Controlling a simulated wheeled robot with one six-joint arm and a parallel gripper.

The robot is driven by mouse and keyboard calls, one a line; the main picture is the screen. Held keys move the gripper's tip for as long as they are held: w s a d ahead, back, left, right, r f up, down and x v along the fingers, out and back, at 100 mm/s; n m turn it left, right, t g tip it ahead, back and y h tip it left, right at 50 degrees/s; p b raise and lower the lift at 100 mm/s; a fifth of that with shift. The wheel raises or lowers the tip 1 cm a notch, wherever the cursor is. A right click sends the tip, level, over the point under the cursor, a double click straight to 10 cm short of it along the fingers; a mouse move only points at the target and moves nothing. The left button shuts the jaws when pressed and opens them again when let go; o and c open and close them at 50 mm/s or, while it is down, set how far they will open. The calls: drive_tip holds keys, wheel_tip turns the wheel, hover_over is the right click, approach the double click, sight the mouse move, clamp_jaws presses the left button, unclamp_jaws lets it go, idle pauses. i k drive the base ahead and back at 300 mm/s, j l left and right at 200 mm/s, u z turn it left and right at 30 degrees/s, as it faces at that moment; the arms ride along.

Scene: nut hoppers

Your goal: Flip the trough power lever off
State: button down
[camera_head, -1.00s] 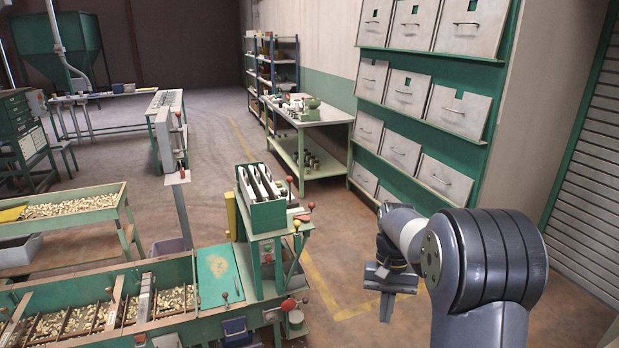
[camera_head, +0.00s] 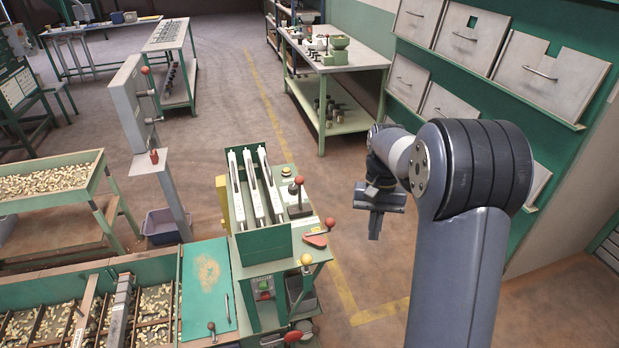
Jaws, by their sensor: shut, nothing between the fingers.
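Several levers are in view, and I cannot tell from any label which one is the trough power lever. A grey upright box (camera_head: 128,108) on a post behind the trough has a red-knobbed lever (camera_head: 146,71) on its right side, and a small red handle (camera_head: 154,156) sits lower on the post. The long green trough (camera_head: 60,268) holds nuts in compartments. A small dark-knobbed lever (camera_head: 212,327) stands at its front right. My gripper (camera_head: 374,232) is shut and empty, hanging in the air right of the green machine, apart from every lever.
The green machine (camera_head: 262,245) with pale rails carries a red-knobbed lever (camera_head: 299,181), a red-ball handle (camera_head: 329,223) and a yellow knob (camera_head: 306,260). A purple bin (camera_head: 160,226) is on the floor. Hopper drawers (camera_head: 540,75) line the right.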

sight(312, 238)
drive_tip(key=i+l+u, duration=0.25)
drive_tip(key=i, duration=0.2)
drive_tip(key=i+l+u, duration=0.2)
drive_tip(key=i, duration=0.2)
drive_tip(key=j, duration=0.1)
